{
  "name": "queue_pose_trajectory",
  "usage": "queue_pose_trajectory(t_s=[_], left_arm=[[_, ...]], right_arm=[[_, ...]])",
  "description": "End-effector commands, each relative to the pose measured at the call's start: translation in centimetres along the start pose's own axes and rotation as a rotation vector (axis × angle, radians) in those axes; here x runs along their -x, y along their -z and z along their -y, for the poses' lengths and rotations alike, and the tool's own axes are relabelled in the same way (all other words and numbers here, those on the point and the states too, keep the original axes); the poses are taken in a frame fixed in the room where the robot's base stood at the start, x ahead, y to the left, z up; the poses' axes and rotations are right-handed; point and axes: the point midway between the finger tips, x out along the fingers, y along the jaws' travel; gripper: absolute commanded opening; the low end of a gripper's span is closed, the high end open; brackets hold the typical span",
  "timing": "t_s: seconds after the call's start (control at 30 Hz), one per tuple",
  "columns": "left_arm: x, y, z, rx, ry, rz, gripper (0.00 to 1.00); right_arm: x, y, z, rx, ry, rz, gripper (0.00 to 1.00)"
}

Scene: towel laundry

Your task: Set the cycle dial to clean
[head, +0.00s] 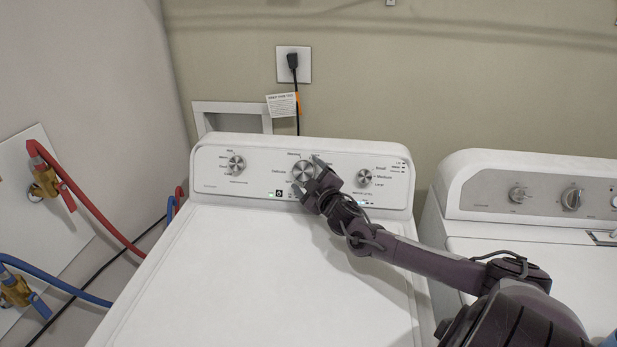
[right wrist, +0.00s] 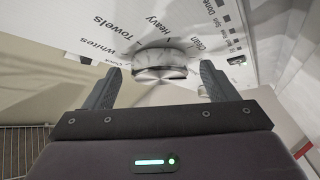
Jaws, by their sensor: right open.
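The cycle dial (head: 303,169) is a round silver knob in the middle of the white washer's back panel (head: 225,186). In the right wrist view the dial (right wrist: 160,62) sits between my two finger tips, with printed words around it such as Towels, Heavy and Whites, and one that seems to read Clean. I cannot tell which word the dial points at. My right gripper (head: 309,177) is open at the dial, with one finger on each side; it also shows in the right wrist view (right wrist: 160,74). Gaps show between fingers and dial there. My left gripper is not in view.
A smaller knob (head: 236,163) is left of the dial and another knob (head: 364,177) is right of it. A second machine (head: 530,195) stands at the right. Red (head: 95,205) and blue (head: 60,286) hoses are at the left. The washer lid (head: 220,270) is clear.

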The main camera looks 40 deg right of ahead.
Motion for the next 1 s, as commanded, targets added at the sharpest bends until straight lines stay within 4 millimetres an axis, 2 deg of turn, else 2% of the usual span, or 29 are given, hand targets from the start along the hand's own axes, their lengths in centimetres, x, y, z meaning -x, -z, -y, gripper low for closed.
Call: queue_pose_trajectory(t_s=[0.07, 0.4, 0.67, 1.0], left_arm=[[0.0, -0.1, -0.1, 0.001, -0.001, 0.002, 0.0], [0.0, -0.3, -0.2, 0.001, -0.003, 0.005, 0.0], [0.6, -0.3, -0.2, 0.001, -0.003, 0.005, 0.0], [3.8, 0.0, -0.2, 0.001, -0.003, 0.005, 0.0]], right_arm=[[0.0, 0.0, 0.0, 0.0, 0.0, 0.0, 0.79], [0.0, 0.0, 0.0, 0.0, 0.0, 0.0, 0.36], [0.0, 0.1, -0.2, 0.019, 0.017, 0.0, 0.35], [0.0, 0.3, -0.9, 0.167, 0.149, 0.0, 0.35]])
